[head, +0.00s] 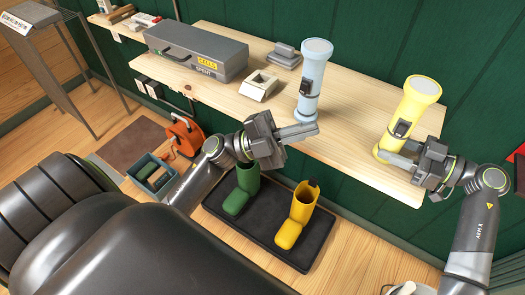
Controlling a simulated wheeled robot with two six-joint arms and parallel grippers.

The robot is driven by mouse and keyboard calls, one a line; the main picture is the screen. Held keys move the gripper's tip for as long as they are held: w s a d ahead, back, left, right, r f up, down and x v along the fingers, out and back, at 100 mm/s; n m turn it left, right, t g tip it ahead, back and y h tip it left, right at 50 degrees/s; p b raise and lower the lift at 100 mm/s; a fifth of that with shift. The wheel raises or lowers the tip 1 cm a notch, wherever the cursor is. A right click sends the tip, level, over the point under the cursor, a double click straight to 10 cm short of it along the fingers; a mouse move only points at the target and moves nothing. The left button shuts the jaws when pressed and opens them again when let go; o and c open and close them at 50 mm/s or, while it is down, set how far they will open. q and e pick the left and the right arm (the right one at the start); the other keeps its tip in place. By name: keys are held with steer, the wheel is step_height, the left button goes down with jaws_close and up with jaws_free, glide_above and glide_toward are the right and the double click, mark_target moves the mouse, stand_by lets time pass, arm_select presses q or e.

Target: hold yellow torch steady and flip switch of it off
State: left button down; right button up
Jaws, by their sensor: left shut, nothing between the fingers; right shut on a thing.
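A yellow torch (418,102) stands upright with its wide head up at the right end of the wooden shelf. A dark switch (402,128) shows on its side facing me; its on or off setting is too small to tell. My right gripper (393,157) is shut on the yellow torch near its base. A light blue torch (313,75) with a dark switch stands upright further left on the shelf. My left gripper (312,129) is shut and empty at the shelf's front edge. Its fingers overlap the blue torch's foot in the picture; I cannot tell whether they touch.
The wooden shelf (350,110) also holds a grey case (195,50) labelled "CELLS SPENT", a cream box (259,86) and a grey item (284,56). Shelf surface is clear between the torches. Green (240,190) and yellow boots (297,210) stand on a dark mat below.

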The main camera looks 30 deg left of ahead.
arm_select(q)
steer(key=a+f+n+t+y, duration=0.4)
steer(key=f+n+y, duration=0.4)
steer(key=n, duration=0.1)
steer(key=a+f+n+t+y, duration=0.5)
steer(key=f+n+y, duration=0.2)
steer(key=n+y, duration=0.1)
steer(key=shift+w+a+f+n+y, duration=0.25)
steer(key=shift+f+n+y, duration=0.1)
steer(key=shift+n+y, duration=0.05)
steer(key=shift+t, duration=0.3)
arm_select(e)
steer(key=o, duration=0.8)
steer(key=shift+o, duration=0.2)
steer(key=shift+d, duration=0.1)
